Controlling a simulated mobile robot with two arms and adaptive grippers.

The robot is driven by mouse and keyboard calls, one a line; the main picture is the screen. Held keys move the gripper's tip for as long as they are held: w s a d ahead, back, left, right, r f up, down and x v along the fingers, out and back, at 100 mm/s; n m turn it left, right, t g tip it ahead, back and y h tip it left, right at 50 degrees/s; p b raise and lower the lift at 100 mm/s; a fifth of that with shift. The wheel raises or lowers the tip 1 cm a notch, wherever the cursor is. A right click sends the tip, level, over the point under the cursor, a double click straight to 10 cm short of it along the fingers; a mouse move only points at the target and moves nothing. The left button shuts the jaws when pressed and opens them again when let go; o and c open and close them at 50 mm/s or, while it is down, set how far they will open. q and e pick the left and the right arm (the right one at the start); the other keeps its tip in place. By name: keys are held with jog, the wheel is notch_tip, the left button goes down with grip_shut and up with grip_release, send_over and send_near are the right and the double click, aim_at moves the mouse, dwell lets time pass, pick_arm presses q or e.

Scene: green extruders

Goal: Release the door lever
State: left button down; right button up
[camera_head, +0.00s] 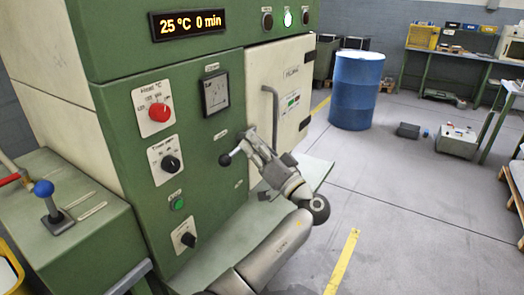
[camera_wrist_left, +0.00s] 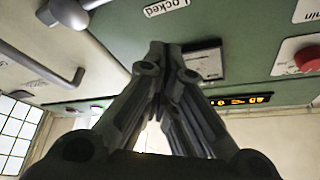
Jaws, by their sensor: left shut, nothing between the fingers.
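The door lever (camera_head: 226,159) is on the green front of the machine, left of the pale door (camera_head: 290,75); its dark ball end points down and left. My right gripper is not in view.
The door's grey handle (camera_head: 272,115) stands out right of my left gripper. A red knob (camera_head: 159,112) and black knobs are on the panel to the left. A blue barrel (camera_head: 357,90) stands behind on the right. The floor to the right is mostly clear.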

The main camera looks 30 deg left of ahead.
pick_arm(q)
jog(key=shift+s+a+f+p, duration=0.3)
jog(key=shift+a+f+p, duration=0.25)
jog(key=shift+a, duration=0.3)
jog(key=shift+s+a+f+p, duration=0.3)
jog(key=shift+a+f+p, duration=0.2)
jog(key=shift+a, duration=0.35)
